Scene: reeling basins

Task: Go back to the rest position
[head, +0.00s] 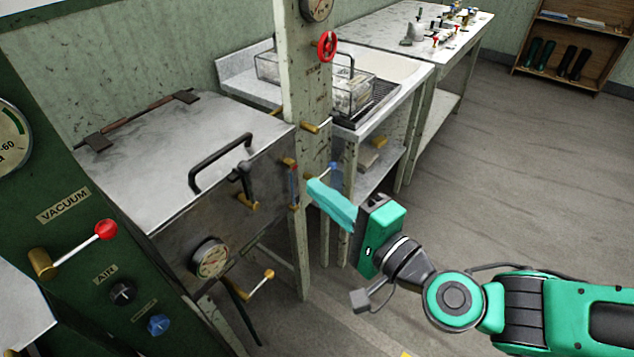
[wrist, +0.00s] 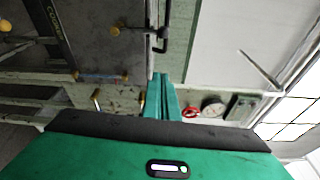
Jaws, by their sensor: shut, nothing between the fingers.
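My green gripper (head: 331,202) is at the centre of the head view, held in the air in front of the post with the red valve wheel (head: 327,46). Its fingers are together with nothing between them. In the wrist view the fingers (wrist: 161,97) also lie side by side, in front of the post. My arm reaches in from the lower right of the head view. I cannot tell the exact gap between the fingertips and the post's small levers.
A metal basin with a closed lid (head: 165,140) and black handle stands left. A green panel (head: 75,240) with a red-knobbed lever is nearer left. A sink with a wire basket (head: 354,92), a bench (head: 400,35) and a shelf (head: 574,45) stand behind. Floor at right is clear.

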